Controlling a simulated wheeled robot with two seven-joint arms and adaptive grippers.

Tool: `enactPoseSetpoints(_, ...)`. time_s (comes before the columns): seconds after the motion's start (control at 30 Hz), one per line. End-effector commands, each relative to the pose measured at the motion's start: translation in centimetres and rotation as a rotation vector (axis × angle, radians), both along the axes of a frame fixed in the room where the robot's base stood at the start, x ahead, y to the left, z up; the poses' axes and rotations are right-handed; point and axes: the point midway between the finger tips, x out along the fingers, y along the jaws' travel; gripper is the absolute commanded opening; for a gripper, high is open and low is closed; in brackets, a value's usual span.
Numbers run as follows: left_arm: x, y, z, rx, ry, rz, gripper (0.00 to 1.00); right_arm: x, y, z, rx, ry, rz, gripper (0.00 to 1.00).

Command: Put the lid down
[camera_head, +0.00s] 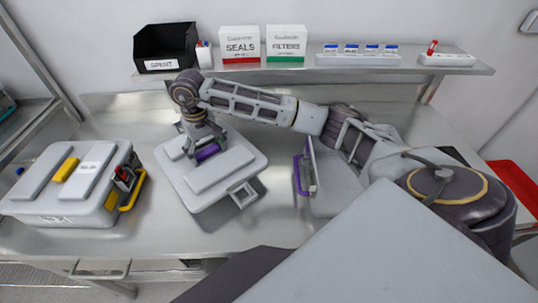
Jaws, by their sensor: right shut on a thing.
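The light grey lid (222,172), with raised panels and a bracket at its front right corner, is at the centre-left of the metal bench. My right gripper (203,148) reaches down from above and is shut on the lid's purple handle (207,152). The lid looks roughly level, low over or on the bench; I cannot tell whether it touches. A grey case (330,185) with a purple latch (300,176) stands to the right, partly hidden by my right arm. My left gripper is not in view.
A closed grey case (95,207) with yellow and black fittings stands left of the lid. The back shelf (300,68) holds a black SPENT bin (165,45), white SEALS (240,45) and FILTERS boxes (286,44) and small vials. Bare bench (180,240) lies in front of the lid.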

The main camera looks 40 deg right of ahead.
Motion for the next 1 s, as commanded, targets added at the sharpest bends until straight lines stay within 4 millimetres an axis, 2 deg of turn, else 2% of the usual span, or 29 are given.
enactPoseSetpoints(0.13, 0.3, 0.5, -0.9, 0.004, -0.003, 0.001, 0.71, 0.3, 2.5, 1.6, 0.003, -0.006, 0.028, 0.30)
enactPoseSetpoints(0.3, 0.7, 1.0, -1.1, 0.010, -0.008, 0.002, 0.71, -0.1, 3.4, 2.5, 0.002, -0.003, -0.064, 0.30)
enactPoseSetpoints(0.6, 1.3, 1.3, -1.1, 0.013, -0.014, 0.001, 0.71, -0.9, 4.0, 2.9, 0.002, -0.003, -0.256, 0.30)
enactPoseSetpoints(1.0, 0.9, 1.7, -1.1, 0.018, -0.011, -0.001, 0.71, -1.7, 3.8, 3.0, 0.002, -0.002, -0.532, 0.30)
